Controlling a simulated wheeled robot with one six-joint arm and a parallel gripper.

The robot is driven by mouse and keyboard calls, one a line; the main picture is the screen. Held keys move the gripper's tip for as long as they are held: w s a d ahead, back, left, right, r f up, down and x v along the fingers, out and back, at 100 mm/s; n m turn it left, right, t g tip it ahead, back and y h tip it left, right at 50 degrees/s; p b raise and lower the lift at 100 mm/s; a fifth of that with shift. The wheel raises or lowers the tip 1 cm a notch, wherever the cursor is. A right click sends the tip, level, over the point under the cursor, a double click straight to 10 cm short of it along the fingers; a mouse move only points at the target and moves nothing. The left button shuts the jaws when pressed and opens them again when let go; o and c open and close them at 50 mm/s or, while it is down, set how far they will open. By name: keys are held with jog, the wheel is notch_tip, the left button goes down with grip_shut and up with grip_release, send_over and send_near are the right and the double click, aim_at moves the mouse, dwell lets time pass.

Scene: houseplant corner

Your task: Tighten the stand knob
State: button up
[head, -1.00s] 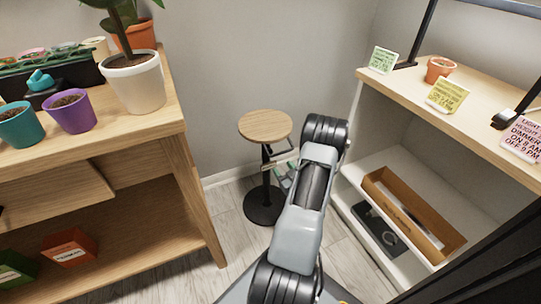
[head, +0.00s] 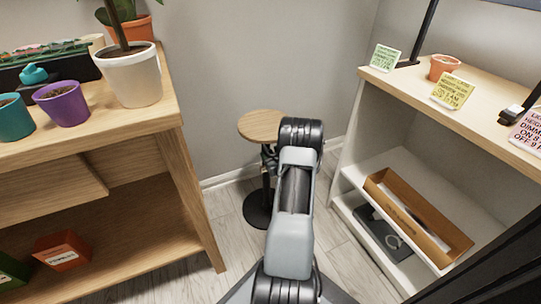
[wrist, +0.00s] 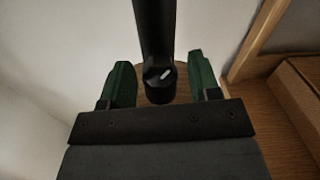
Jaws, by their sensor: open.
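The stand has a round wooden top (head: 257,125), a black post (head: 266,187) and a round black base (head: 256,211), and stands upright on the floor between the two furniture units. In the wrist view the dark post (wrist: 153,28) runs down from the top edge to a black knob (wrist: 158,92) with a small pale mark on it. My gripper (wrist: 162,78) is open, with one green finger on each side of the knob and visible gaps on both sides. In the head view my arm hides the gripper and most of the knob area.
A wooden bench (head: 150,115) with a white pot (head: 132,80) and a purple pot (head: 62,104) stands left. A shelf unit (head: 402,92) with a cardboard box (head: 412,215) stands right. The wall is close behind the stand.

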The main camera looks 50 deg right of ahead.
jog(key=c, duration=0.9)
jog(key=m, duration=0.4)
jog(key=shift+m, duration=0.4)
jog(key=o, duration=0.9)
jog(key=p+v, duration=0.4)
jog(key=v, duration=1)
jog(key=shift+f, duration=0.2)
